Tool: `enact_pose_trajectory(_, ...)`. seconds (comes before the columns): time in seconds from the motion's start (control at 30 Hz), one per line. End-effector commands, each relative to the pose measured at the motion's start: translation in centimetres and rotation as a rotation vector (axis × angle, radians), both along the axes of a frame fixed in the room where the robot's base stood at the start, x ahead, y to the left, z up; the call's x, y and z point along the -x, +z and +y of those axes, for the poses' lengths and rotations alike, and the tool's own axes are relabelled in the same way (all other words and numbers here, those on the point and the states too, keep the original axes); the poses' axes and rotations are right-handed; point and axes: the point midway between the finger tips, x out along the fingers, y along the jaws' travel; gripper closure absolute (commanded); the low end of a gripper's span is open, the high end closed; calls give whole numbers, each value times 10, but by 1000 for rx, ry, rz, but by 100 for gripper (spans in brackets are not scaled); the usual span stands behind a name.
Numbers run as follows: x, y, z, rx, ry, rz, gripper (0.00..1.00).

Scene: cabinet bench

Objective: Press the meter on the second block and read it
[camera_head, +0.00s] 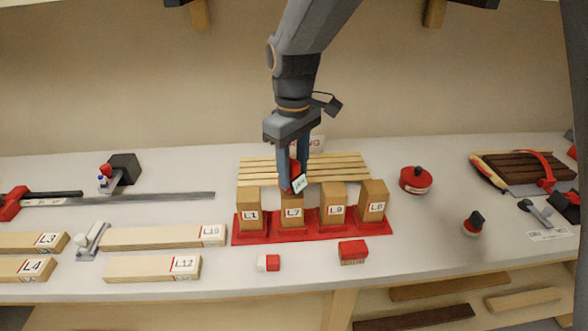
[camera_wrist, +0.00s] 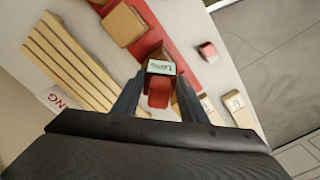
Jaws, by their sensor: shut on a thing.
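A red meter with a small pale display (camera_head: 299,184) is held between the fingers of my gripper (camera_head: 293,170). It also shows in the wrist view (camera_wrist: 159,92), its display facing the camera with dark marks too small to read surely. The second block from the left, labelled L7 (camera_head: 292,214), stands upright in the red tray (camera_head: 262,237). The meter is right at the top of this block; I cannot tell whether they touch. Blocks L1 (camera_head: 249,214) and L9 (camera_head: 332,212) stand on either side, and another labelled block (camera_head: 372,205) stands at the right end.
Pale slats (camera_head: 345,168) lie behind the blocks. A red brush-like block (camera_head: 352,251) and a small red-and-white piece (camera_head: 268,263) lie in front. Boards L10 (camera_head: 160,236) and L12 (camera_head: 150,268) lie left. A round red case (camera_head: 415,180) is at right.

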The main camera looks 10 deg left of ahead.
Motion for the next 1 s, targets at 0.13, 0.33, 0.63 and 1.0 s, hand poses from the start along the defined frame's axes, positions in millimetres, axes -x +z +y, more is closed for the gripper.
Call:
enact_pose_trajectory(0.13,0,0,0,0,0,0,88)
enact_pose_trajectory(0.33,0,-1,0,0,0,0,88)
enact_pose_trajectory(0.63,0,-5,0,0,0,0,88)
enact_pose_trajectory(1.0,0,-9,0,0,0,0,88)
